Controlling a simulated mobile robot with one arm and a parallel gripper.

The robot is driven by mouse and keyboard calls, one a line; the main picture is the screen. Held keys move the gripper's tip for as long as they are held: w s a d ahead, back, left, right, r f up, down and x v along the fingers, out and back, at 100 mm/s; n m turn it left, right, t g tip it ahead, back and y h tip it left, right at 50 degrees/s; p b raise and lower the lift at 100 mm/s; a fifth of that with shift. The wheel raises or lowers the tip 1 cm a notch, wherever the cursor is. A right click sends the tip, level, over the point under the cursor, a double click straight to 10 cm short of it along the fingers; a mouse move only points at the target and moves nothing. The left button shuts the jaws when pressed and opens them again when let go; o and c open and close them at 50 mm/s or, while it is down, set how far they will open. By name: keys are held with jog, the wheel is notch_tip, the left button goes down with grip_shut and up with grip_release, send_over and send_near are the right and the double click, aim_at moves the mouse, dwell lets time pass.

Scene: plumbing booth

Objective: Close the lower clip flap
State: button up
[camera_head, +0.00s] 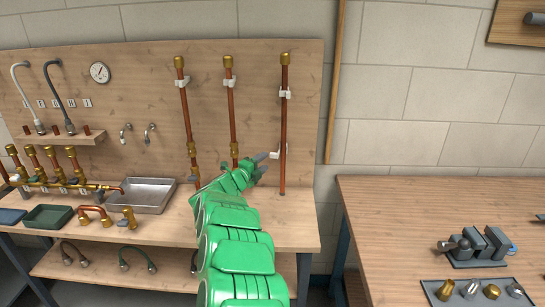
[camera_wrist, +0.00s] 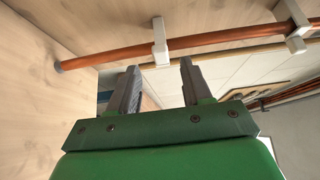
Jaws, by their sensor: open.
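The right copper pipe (camera_head: 284,125) stands upright against the wooden back panel. Its lower clip (camera_head: 276,153) is white, and a part of it sticks out to the left, looking like an open flap. In the wrist view the pipe (camera_wrist: 230,37) runs across the top, and the lower clip (camera_wrist: 160,42) shows as a white bar across it. My gripper (camera_head: 262,163) is just left of the lower clip. In the wrist view my gripper (camera_wrist: 160,68) has its fingers apart, with nothing between them; the clip lies beyond the gap. Contact cannot be told.
The upper clip (camera_head: 285,94) sits higher on the same pipe. Two more copper pipes stand to the left, the nearer one (camera_head: 232,110) close to my arm. A metal tray (camera_head: 150,208) lies on the bench. A wooden strip (camera_head: 335,80) runs up the wall at right.

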aim_at(271, 156)
jog(key=shift+x, duration=2.85)
jog(key=shift+w+d, duration=0.3)
jog(key=shift+w, duration=0.3)
grip_shut()
